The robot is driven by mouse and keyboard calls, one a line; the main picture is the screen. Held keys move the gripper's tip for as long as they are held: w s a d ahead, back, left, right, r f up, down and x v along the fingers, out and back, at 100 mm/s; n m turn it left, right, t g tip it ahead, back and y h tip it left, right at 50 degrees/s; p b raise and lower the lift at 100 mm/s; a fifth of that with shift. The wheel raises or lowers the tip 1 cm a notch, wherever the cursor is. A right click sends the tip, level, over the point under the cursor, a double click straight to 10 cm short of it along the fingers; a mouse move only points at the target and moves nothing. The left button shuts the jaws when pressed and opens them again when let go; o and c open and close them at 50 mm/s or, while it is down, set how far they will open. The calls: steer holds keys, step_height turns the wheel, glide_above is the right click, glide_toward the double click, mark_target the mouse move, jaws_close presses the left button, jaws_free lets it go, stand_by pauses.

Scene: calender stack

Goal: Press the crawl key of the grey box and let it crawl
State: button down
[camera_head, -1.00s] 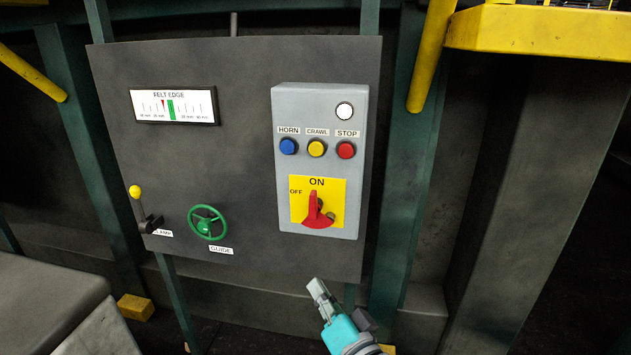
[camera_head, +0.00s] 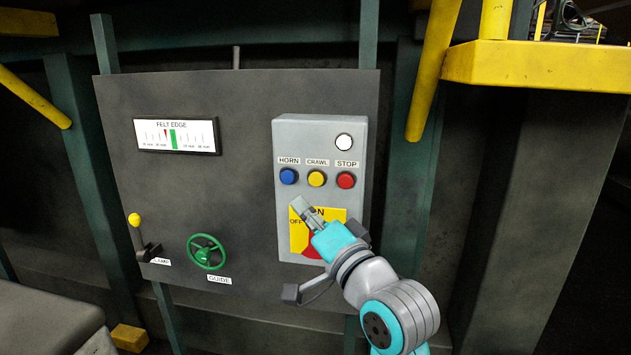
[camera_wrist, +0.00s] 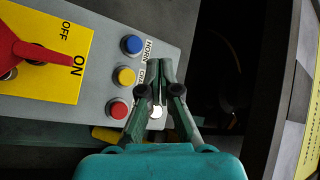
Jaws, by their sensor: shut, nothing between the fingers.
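The grey box (camera_head: 305,135) is mounted on the dark panel. Its yellow crawl key (camera_head: 316,179) sits between the blue horn key (camera_head: 288,176) and the red stop key (camera_head: 345,180). My gripper (camera_head: 297,203) is shut and empty. In the head view its tip appears just below the keys, over the yellow switch plate. In the wrist view the shut fingertips (camera_wrist: 160,64) lie right of the crawl key (camera_wrist: 124,76), covering part of its label. I see no contact with the key. The red rotary switch (camera_wrist: 38,52) points to ON; my arm partly hides it in the head view.
A white lamp (camera_head: 344,142) sits above the stop key. Left on the panel are the felt edge gauge (camera_head: 176,135), the yellow-knobbed lever (camera_head: 135,220) and the green guide wheel (camera_head: 206,251). A yellow ledge (camera_head: 540,67) juts out at upper right.

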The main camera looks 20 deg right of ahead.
mark_target(316, 186)
steer(key=shift+w, duration=0.1)
stand_by(0.3)
steer(key=shift+w+d, duration=0.85)
steer(key=shift+w, duration=0.3)
steer(key=shift+w+d, duration=0.85)
steer(key=shift+w, duration=0.3)
steer(key=shift+w+d, duration=0.85)
steer(key=shift+w, duration=0.3)
steer(key=shift+w+d, duration=0.15)
steer(key=shift+w+d, duration=0.15)
steer(key=shift+w, duration=0.05)
steer(key=shift+w+d, duration=0.3)
steer(key=shift+w, duration=0.1)
steer(key=shift+s+a, duration=0.1)
steer(key=shift+s, duration=0.05)
steer(key=shift+s+a, duration=0.45)
steer(key=shift+s, duration=0.15)
steer(key=shift+s+a, duration=0.75)
steer(key=shift+s, duration=0.3)
steer(key=shift+s+a, duration=0.75)
steer(key=shift+s, duration=0.25)
